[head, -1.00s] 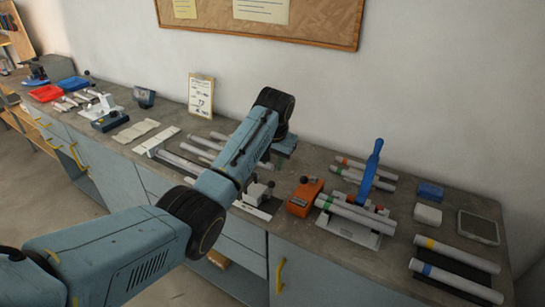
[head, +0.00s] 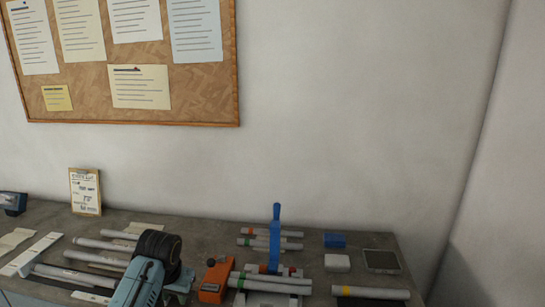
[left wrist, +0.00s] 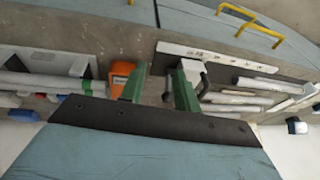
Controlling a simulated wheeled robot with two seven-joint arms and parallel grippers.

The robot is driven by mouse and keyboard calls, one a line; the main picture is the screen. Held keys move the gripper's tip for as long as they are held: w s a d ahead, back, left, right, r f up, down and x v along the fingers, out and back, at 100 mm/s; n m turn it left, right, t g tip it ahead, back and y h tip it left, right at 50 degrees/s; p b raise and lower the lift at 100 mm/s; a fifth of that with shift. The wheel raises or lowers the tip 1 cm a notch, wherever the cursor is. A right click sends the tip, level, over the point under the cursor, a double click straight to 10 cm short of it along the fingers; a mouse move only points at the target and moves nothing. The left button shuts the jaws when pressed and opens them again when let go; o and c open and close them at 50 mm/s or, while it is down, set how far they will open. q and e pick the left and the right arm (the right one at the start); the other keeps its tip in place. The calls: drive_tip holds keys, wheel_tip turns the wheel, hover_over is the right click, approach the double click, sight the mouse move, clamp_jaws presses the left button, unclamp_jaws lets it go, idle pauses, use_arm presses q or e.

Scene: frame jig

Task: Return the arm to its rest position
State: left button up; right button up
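My left arm (head: 145,282) comes in at the bottom of the head view, blue with a dark round joint, over the workbench. Its fingertips are hard to make out there. In the left wrist view my left gripper (left wrist: 160,88) shows two green fingers spread apart with nothing between them. They hang over the bench, between an orange device (left wrist: 121,75) and a white clamp fixture (left wrist: 191,70). I cannot tell the height above the bench. My right gripper is in neither view.
White tubes (head: 85,277) lie left of my arm. The orange device (head: 215,280), a jig with a blue handle (head: 275,235) and banded tubes stand to its right. A blue box (head: 334,240), a white box (head: 337,262) and a tablet (head: 381,260) lie at the right end. A wall with a corkboard (head: 90,105) stands behind.

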use_arm(q)
drive_tip(key=s+d+f, duration=0.1)
drive_tip(key=s+f, duration=0.3)
drive_tip(key=s, duration=0.5)
drive_tip(key=s+d+f, duration=0.1)
drive_tip(key=s+f, duration=0.3)
drive_tip(key=s, duration=0.5)
drive_tip(key=s+d+r+m+h, duration=0.1)
drive_tip(key=s+r, duration=0.3)
drive_tip(key=s, duration=1.1)
wheel_tip(320, 180, down, 30)
drive_tip(key=s+b, duration=0.1)
drive_tip(key=b, duration=0.6)
drive_tip(key=s+a+f+g+b, duration=0.1)
drive_tip(key=s+f+b, duration=0.2)
drive_tip(key=s+f, duration=0.5)
drive_tip(key=s+a+f+b, duration=0.1)
drive_tip(key=s+f+b, duration=0.2)
drive_tip(key=s+f, duration=0.6)
wheel_tip(320, 180, down, 6)
drive_tip(key=shift+s+a+f+g, duration=0.15)
drive_tip(key=shift+a+g, duration=0.1)
drive_tip(key=shift+g, duration=0.15)
